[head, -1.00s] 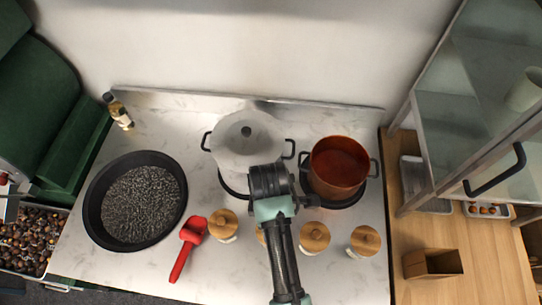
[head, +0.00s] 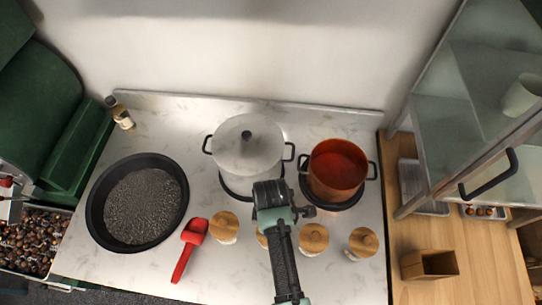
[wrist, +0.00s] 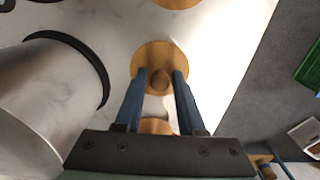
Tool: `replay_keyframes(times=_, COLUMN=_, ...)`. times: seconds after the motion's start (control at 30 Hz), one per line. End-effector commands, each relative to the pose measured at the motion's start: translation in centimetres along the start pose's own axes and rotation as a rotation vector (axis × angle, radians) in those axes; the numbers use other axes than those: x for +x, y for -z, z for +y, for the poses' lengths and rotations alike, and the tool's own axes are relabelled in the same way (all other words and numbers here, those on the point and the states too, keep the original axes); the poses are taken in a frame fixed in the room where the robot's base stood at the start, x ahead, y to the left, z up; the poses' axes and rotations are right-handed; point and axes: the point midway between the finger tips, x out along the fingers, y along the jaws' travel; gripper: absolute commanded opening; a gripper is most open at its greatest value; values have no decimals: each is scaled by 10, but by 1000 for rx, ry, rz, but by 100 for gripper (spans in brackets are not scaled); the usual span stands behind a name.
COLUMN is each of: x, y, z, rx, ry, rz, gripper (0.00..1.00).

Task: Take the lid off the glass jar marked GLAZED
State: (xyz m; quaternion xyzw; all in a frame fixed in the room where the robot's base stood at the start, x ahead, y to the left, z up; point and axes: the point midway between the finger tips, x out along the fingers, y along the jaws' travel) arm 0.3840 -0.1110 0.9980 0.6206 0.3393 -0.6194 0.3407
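Several glass jars with round wooden lids stand in a row along the counter front: one at left (head: 224,226), one partly hidden behind my arm (head: 262,237), one right of my arm (head: 314,238) and one at far right (head: 363,242). No GLAZED marking is readable in either view. My gripper (head: 270,197) is above the counter between the pots and the jars. Contact cannot be told. Another lid (wrist: 155,126) shows between the fingers, nearer the palm.
A lidded steel pot (head: 245,150) and a copper pot (head: 337,168) stand behind the jars. A black pan (head: 101,220) and a red scoop (head: 188,246) are at left. A wooden box (head: 412,267) and a glass-fronted cabinet (head: 433,120) are at right.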

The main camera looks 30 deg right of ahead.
Motion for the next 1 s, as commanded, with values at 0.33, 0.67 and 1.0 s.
replay_keyframes(times=0.33, x=2, y=0, z=-2, rx=0, ry=5, rz=0, gripper=0)
replay_keyframes(times=0.67, x=-14, y=1, z=-1, rx=-2, ry=1, rz=1, gripper=0)
replay_keyframes(times=1.0, x=-77, y=1, z=1, rx=-2, ry=-4, rz=0, gripper=0)
